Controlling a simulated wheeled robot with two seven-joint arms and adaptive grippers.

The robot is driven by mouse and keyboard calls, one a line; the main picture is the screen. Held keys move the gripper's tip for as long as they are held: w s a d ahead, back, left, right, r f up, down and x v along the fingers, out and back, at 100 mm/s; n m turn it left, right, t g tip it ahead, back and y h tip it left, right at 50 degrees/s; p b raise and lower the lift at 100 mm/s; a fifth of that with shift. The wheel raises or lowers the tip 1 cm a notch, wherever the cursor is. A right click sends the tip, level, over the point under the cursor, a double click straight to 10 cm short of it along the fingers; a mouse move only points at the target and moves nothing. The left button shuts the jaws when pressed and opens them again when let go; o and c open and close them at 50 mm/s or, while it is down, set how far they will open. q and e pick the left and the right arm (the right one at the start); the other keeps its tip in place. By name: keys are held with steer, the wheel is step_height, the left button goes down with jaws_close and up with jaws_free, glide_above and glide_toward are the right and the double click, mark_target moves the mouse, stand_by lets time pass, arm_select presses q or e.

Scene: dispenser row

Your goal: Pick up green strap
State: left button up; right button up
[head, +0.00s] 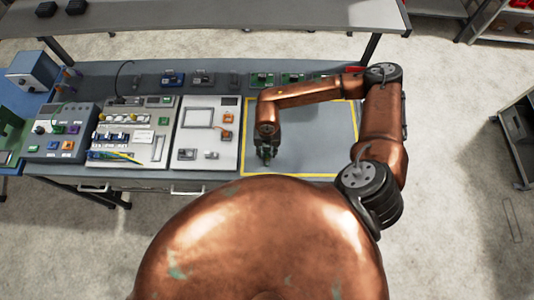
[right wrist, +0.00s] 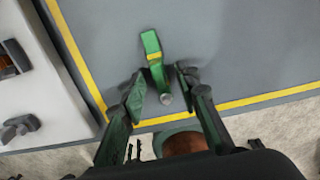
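The green strap (right wrist: 150,43) lies on the grey mat inside the yellow border in the right wrist view. It has a yellow band near its middle and a small grey end piece at its near end. My right gripper (right wrist: 163,85) is open, its two fingers on either side of the strap's near end, with a gap visible on each side. In the head view my right gripper (head: 267,153) points down over the left part of the yellow-bordered area. The strap cannot be made out there. My left gripper is not in view.
A white panel (head: 192,158) with small parts stands left of the yellow-bordered area (head: 318,155). Control boxes (head: 58,145) and a panel with colored switches (head: 132,150) stand farther left. Several small dispensers (head: 262,79) line the back. The bordered area's right part looks clear.

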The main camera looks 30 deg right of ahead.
mark_target(266, 154)
jaws_close()
stand_by(0.5)
steer(key=shift+r, duration=0.5)
steer(key=shift+a+r+b, duration=0.2)
steer(key=shift+r+b, duration=0.55)
steer(key=shift+r, duration=0.4)
steer(key=s+a+r+b, duration=0.3)
steer(key=s+a+r, duration=0.5)
steer(key=a, duration=0.3)
steer(key=shift+s+r, duration=0.25)
steer(key=shift+r, duration=0.65)
steer(key=shift+d+r+p, duration=0.1)
steer(key=shift+r+p, duration=0.4)
steer(key=shift+r, duration=0.5)
